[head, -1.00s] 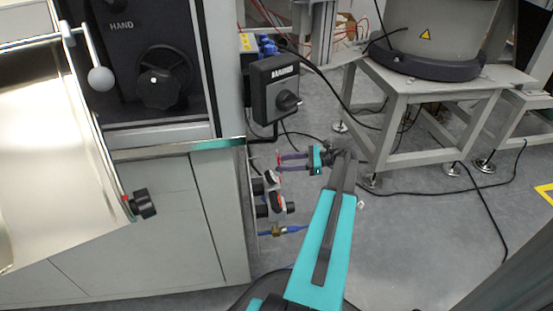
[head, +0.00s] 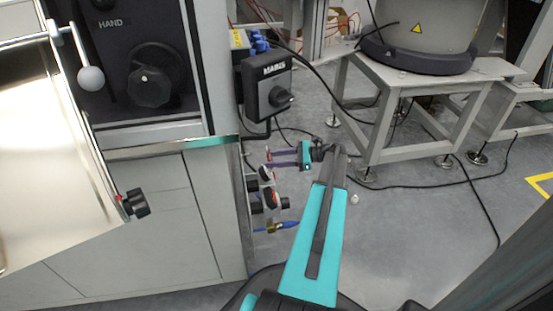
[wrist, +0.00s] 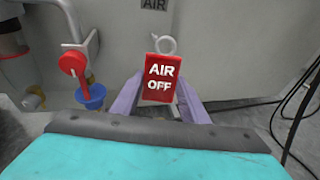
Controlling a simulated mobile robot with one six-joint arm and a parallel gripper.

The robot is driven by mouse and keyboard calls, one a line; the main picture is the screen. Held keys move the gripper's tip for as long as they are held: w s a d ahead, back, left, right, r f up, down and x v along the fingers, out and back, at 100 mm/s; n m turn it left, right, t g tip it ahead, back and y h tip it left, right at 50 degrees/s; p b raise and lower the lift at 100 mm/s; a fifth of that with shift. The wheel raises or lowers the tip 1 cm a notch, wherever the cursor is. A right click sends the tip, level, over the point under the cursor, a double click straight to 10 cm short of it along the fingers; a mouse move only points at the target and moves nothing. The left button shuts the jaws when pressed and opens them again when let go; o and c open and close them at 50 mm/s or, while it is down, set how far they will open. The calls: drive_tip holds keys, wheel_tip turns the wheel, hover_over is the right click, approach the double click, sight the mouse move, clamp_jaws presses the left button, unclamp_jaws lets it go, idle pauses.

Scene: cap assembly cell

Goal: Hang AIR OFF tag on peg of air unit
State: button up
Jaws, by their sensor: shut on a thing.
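In the wrist view the red AIR OFF tag (wrist: 161,80), with white letters, is upright between the purple fingers of my gripper (wrist: 160,92). A pale ring (wrist: 164,43) shows just above it; I cannot tell whether it is the tag's loop or the peg. In the head view my gripper (head: 268,157) reaches left to the cabinet's side, just above the air unit (head: 264,190) with its black and red parts. The tag is too small to make out there. I cannot tell whether it touches the peg.
An AIR label (wrist: 154,4) is on the panel above. A black switch box (head: 265,88) is above my gripper in the head view. Cables run on the floor at right.

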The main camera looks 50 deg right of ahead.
drive_tip(key=w+a+f, duration=0.1)
drive_tip(key=w+a, duration=0.4)
drive_tip(key=shift+a+f, duration=0.25)
drive_tip(key=shift+a, duration=0.15)
idle(1.2)
idle(0.7)
drive_tip(key=o, duration=0.8)
drive_tip(key=shift+s, duration=0.1)
